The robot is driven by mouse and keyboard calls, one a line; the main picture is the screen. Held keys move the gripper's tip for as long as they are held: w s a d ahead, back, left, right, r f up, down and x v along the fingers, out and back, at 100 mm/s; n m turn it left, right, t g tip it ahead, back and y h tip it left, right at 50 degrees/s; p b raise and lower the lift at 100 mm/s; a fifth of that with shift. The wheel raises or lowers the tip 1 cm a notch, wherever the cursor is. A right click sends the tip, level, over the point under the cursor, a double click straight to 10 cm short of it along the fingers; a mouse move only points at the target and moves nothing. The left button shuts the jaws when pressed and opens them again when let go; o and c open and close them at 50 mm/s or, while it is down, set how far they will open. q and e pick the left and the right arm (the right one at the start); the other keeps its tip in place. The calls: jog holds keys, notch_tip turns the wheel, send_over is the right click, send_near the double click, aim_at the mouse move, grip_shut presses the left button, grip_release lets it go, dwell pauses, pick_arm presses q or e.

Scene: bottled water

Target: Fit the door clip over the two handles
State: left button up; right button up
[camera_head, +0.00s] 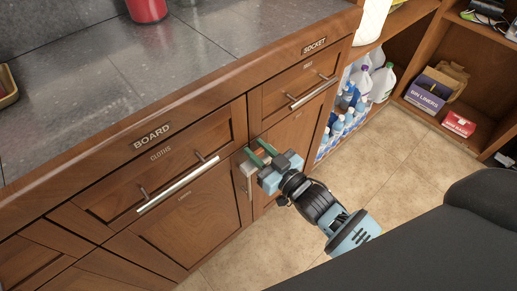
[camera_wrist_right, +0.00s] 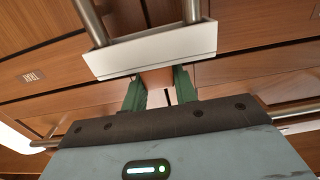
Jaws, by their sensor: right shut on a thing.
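My right gripper (camera_head: 260,152) is at the cabinet front, between the two drawers. Its green fingers are shut on the door clip, a pale block (camera_head: 247,168) that they partly hide. In the right wrist view the door clip (camera_wrist_right: 150,52) is a whitish bar just beyond the fingertips (camera_wrist_right: 160,92), with a brownish part between them. The two upright metal handles, the left one (camera_wrist_right: 90,18) and the right one (camera_wrist_right: 191,10), meet the clip's upper edge. I cannot tell whether the handles sit inside the clip or only against it. My left gripper is not in view.
The BOARD drawer's bar handle (camera_head: 178,184) and the SOCKET drawer's bar handle (camera_head: 313,93) stick out on either side of my right gripper. Water bottles (camera_head: 344,122) stand on an open shelf to the right.

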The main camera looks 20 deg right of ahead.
aim_at(261, 157)
jog(key=shift+f+b, duration=0.5)
jog(key=shift+f, duration=0.35)
jog(key=o, duration=1)
jog(key=v, duration=0.6)
jog(key=shift+s+d+p, duration=0.1)
jog(key=shift+s+p, duration=0.2)
jog(key=shift+p, duration=0.05)
jog(key=shift+s+d, duration=0.2)
jog(key=shift+s, duration=0.4)
